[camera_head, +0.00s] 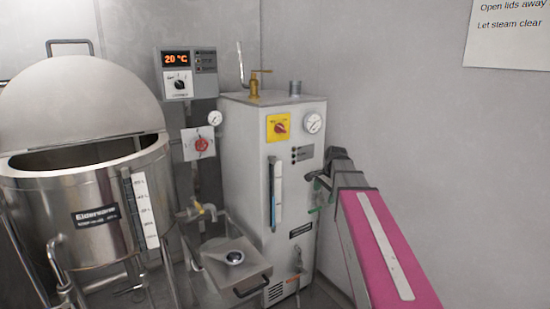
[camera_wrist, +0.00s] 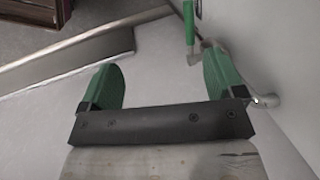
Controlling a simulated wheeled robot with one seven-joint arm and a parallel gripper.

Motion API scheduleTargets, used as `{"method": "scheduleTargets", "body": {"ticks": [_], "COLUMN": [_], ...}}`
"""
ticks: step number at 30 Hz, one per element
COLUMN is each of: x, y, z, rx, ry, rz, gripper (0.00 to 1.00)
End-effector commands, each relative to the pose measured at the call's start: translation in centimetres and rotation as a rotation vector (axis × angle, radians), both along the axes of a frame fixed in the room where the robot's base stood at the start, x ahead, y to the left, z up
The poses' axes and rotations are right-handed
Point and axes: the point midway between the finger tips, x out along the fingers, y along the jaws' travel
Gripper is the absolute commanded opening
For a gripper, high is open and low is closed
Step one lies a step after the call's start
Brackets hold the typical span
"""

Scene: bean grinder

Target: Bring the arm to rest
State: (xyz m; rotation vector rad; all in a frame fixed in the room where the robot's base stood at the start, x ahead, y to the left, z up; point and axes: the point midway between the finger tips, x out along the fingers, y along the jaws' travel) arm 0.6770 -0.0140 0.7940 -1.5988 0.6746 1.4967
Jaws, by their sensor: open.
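My gripper (camera_head: 317,192) is at the right side of the white boiler cabinet (camera_head: 245,160), partly hidden by my pink arm. In the wrist view my gripper (camera_wrist: 163,78) shows two green fingers spread wide apart with nothing between them. A green-handled metal lever (camera_wrist: 189,24) lies just beyond the right finger, apart from it as far as I can tell. My arm reaches in from the lower right.
A steel kettle (camera_head: 90,225) with a raised domed lid (camera_head: 80,95) stands at the left. A control box (camera_head: 185,75) reads 20 °C. A drawer-like tray (camera_head: 238,262) juts out in front of the cabinet. The grey wall at right is close to my arm.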

Motion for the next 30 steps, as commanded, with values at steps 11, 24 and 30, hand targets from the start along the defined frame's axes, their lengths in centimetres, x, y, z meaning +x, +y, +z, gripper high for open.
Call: {"method": "scheduleTargets", "body": {"ticks": [11,24,30], "x": [-9.5,-19.2,-19.6], "y": [1.0,1.4,1.4], "z": [-12.6,-21.4,-21.7], "rx": [-0.124,-0.208,-0.212], "ry": [0.02,0.053,0.054], "rz": [0.469,0.951,0.975], "gripper": [0.88,0.88,0.88]}}
